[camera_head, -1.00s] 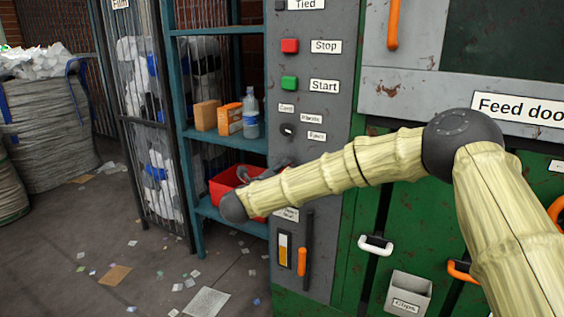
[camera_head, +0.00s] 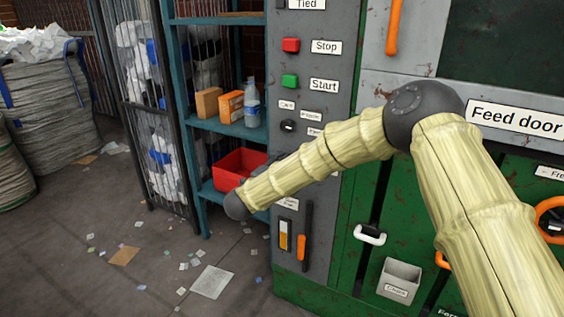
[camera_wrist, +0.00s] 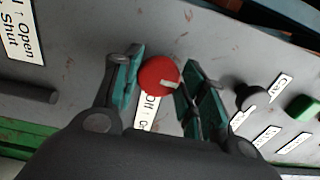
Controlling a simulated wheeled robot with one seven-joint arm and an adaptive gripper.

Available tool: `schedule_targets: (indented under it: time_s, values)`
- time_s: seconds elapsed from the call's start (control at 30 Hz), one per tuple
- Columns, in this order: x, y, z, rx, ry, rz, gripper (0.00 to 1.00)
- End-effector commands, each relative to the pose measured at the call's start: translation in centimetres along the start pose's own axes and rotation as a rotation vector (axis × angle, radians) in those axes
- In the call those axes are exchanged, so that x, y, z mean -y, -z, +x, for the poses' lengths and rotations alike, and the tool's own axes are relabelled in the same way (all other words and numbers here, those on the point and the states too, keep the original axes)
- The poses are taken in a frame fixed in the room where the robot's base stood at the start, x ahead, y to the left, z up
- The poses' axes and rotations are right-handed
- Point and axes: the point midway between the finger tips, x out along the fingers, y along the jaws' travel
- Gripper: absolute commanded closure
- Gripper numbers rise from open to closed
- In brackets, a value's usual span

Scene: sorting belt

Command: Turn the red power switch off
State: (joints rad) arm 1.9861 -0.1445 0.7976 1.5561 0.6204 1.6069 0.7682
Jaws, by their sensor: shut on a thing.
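The red power switch (camera_wrist: 158,76) is a round red knob with a white pointer mark, on the grey panel in the wrist view. The mark points to the right in that picture. A white label (camera_wrist: 150,112) beside it is partly covered and reads "Off" and more. My gripper (camera_wrist: 161,80) has its teal fingers on either side of the knob, shut on it.
The grey panel carries a red Stop button (camera_head: 291,45), a green Start button (camera_head: 290,81) and a black knob (camera_head: 288,126). Lower down is an orange-handled lever (camera_head: 301,247). A teal shelf with a red bin (camera_head: 232,170) stands to the left. The floor has scattered scraps.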

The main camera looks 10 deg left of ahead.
Motion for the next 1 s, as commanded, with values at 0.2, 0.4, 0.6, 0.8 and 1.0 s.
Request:
schedule_targets:
  time_s: [0.2,0.4,0.6,0.8,1.0]
  values:
    - [0.02,-0.08,-0.03,0.002,0.000,-0.038,0.82]
    - [-0.03,-0.08,-0.03,0.002,0.000,-0.043,0.82]
    - [-0.03,-0.08,-0.03,0.002,0.000,-0.043,0.82]
    - [-0.03,-0.02,0.00,0.001,0.000,-0.043,0.37]
    - [-0.03,0.04,0.02,0.000,0.000,-0.042,0.37]
